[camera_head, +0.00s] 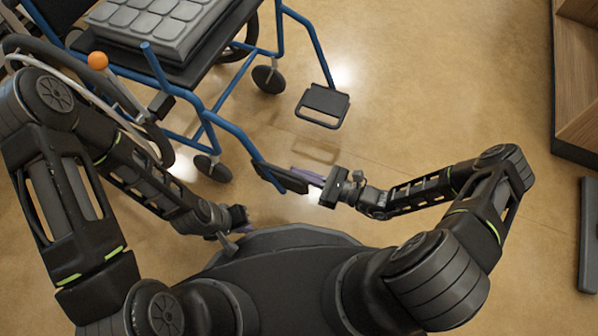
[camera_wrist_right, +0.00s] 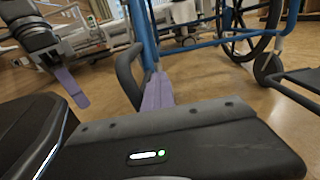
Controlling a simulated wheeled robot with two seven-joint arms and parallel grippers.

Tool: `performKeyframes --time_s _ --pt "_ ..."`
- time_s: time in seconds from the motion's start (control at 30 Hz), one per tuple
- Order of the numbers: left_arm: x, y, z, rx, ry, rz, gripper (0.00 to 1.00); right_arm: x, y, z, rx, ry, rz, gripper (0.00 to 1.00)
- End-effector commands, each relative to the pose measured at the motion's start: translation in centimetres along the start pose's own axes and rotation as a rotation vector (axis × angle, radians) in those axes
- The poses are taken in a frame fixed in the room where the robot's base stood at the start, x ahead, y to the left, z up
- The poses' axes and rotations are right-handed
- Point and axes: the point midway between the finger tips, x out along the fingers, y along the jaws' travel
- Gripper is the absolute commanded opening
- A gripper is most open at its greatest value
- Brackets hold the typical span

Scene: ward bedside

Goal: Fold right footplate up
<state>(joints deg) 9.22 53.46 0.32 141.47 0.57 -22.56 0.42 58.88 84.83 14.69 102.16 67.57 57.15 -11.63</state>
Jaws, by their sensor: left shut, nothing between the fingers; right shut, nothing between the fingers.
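The wheelchair's blue frame (camera_head: 233,133) is at the upper left of the head view. Its near footplate (camera_head: 280,178), on the chair's right side, shows as a narrow dark shape, tilted steeply rather than flat. My right gripper (camera_head: 297,171) is shut and empty, its lavender fingers beside this footplate; I cannot tell whether they touch. In the wrist view the fingers (camera_wrist_right: 158,90) lie beside a dark curved edge (camera_wrist_right: 128,76), apparently that footplate. The other footplate (camera_head: 322,105) lies flat. My left gripper (camera_head: 243,222) is shut and empty, close to my body and left of the near footplate.
A grey cushion (camera_head: 150,22) lies on the wheelchair seat. Small castor wheels (camera_head: 268,79) stand on the floor. An orange ball-shaped knob (camera_head: 97,61) is near my left arm. A wooden cabinet (camera_head: 577,90) stands at the far right. The floor between is clear.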

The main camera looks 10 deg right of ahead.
Motion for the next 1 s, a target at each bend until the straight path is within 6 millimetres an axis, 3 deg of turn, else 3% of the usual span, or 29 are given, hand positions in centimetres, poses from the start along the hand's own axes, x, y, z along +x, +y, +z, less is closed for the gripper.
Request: performKeyframes --time_s 0.8,1.0 --pt "0.0 0.0 0.0 0.000 0.000 0.000 0.00 -8.5 0.0 -0.2 0.000 0.005 -0.001 0.00" --pt "0.1 0.0 0.0 0.000 0.000 0.000 0.00 -9.8 0.0 -0.1 0.000 0.004 0.000 0.00"
